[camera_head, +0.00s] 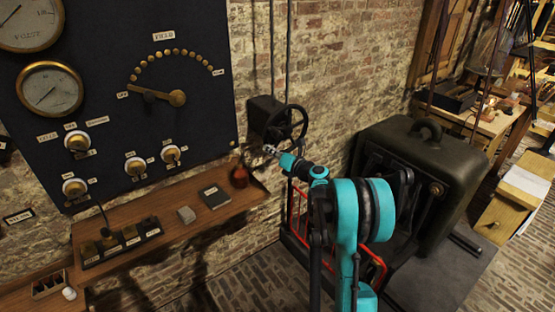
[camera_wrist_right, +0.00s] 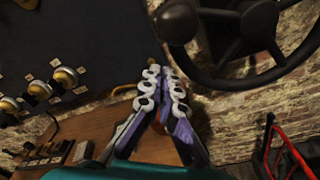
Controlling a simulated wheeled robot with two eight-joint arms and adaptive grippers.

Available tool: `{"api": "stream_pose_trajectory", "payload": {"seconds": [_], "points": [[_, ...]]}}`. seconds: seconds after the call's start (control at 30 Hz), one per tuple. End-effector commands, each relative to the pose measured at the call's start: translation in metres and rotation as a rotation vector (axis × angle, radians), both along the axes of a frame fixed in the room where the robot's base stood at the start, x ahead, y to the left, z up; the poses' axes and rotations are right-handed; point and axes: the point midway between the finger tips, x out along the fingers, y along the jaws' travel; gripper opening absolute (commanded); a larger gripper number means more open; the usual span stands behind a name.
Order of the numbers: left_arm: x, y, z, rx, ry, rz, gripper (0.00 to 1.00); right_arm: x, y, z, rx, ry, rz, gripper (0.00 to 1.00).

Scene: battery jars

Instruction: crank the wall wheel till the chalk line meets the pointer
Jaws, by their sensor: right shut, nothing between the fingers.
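The dark wall wheel (camera_head: 305,122) is mounted on a black box (camera_head: 264,113) on the brick wall, right of the dark panel. In the right wrist view, the wheel (camera_wrist_right: 258,22) fills the upper right, with its rim, spokes and hub showing. My right gripper (camera_head: 270,149) is just below and left of the wheel. It is shut and empty; in the right wrist view its fingers (camera_wrist_right: 161,80) are together, left of the rim. I cannot make out the chalk line or the pointer. My left gripper is not in view.
A wooden shelf (camera_head: 165,212) below the panel (camera_head: 110,100) carries a reddish-brown bottle (camera_head: 239,177), a dark book (camera_head: 214,197) and a switch block. Red rails (camera_head: 299,205) and a large dark machine (camera_head: 420,165) stand right of the shelf. Two pipes run up the wall above the wheel.

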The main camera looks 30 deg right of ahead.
Motion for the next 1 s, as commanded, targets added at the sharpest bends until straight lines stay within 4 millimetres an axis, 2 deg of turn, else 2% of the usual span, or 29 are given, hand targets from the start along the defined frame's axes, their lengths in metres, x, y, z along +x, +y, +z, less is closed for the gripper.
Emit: {"api": "stream_pose_trajectory", "payload": {"seconds": [0.03, 0.2, 0.63, 0.83, 1.0], "points": [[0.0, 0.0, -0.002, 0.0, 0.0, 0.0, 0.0, -0.004, -0.009, 0.007, -0.001, 0.0, -0.007, 0.0], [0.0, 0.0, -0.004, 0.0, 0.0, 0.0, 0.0, -0.007, -0.018, 0.021, 0.0, 0.0, -0.005, 0.0], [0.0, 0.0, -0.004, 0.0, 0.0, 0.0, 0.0, -0.009, -0.021, 0.026, 0.0, 0.0, -0.005, 0.0], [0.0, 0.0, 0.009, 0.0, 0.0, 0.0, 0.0, -0.01, -0.029, 0.045, 0.001, -0.001, -0.007, 0.0], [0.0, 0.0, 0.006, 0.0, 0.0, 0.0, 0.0, -0.01, -0.03, 0.043, 0.0, 0.0, -0.006, 0.0]]}}
